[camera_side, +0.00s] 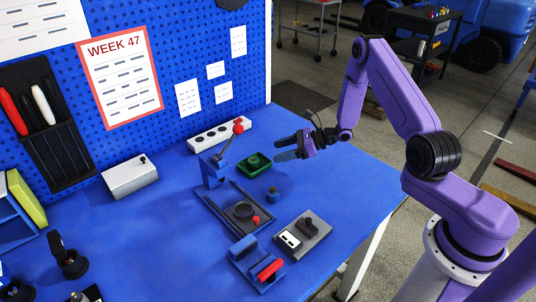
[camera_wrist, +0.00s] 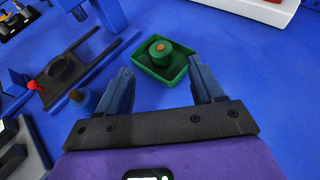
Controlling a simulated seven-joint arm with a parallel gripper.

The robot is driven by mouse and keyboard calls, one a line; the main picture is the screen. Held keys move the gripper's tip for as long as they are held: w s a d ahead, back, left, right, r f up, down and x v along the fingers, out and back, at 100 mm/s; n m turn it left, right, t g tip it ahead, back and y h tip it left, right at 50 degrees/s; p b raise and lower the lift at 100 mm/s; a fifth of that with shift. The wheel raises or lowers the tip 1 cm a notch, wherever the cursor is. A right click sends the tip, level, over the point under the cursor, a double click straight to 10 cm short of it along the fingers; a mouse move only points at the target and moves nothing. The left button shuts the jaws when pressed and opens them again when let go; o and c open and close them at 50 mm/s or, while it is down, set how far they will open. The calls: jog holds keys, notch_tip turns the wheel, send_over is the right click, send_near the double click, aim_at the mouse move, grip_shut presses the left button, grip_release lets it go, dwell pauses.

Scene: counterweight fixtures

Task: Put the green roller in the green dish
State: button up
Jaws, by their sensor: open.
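The green dish (camera_side: 247,170) stands on the blue bench, a square tray with raised walls; it also shows in the wrist view (camera_wrist: 173,80). The green roller (camera_wrist: 160,52), a short cylinder with a brown knob on top, stands upright inside the dish. In the side view the roller (camera_side: 254,160) is small but also appears within the dish. My gripper (camera_side: 283,148) is open and empty, above and to the right of the dish. In the wrist view its fingers (camera_wrist: 160,78) are apart, with the dish beyond and between their tips; neither finger touches the roller.
A blue roller (camera_side: 272,194) stands near the dish. A blue lever fixture (camera_side: 214,172) with a red-knobbed arm rises left of the dish. A white block with holes (camera_side: 219,134) lies behind. A grey switch box (camera_side: 303,237) is in front. Bench to the right is clear.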

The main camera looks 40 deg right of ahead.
jog(key=v, duration=0.4)
jog(key=shift+s+d, duration=0.15)
jog(key=s+a+r+n+g+y, duration=0.1)
jog(key=s+a+r+n+g, duration=0.5)
jog(key=a+n, duration=0.25)
jog(key=s+a+r+n+g, duration=0.5)
jog(key=s+a+n+g, duration=0.2)
jog(key=s+a+n, duration=0.15)
jog(key=s+d+r+n+t+h, duration=0.1)
jog(key=s+d+r+n+h, duration=0.1)
jog(key=s+n, duration=0.5)
jog(key=s+d+r+n+t+h, duration=0.1)
jog(key=s+d+r+n+h, duration=0.1)
jog(key=s+n+h, duration=0.2)
jog(key=s+d+r+n+t+h, duration=0.1)
jog(key=s+n+h, duration=0.3)
jog(key=s+n, duration=0.5)
jog(key=shift+s+d+r+n+t, duration=0.4)
jog(key=shift+r+n, duration=0.45)
jog(key=shift+n, duration=0.45)
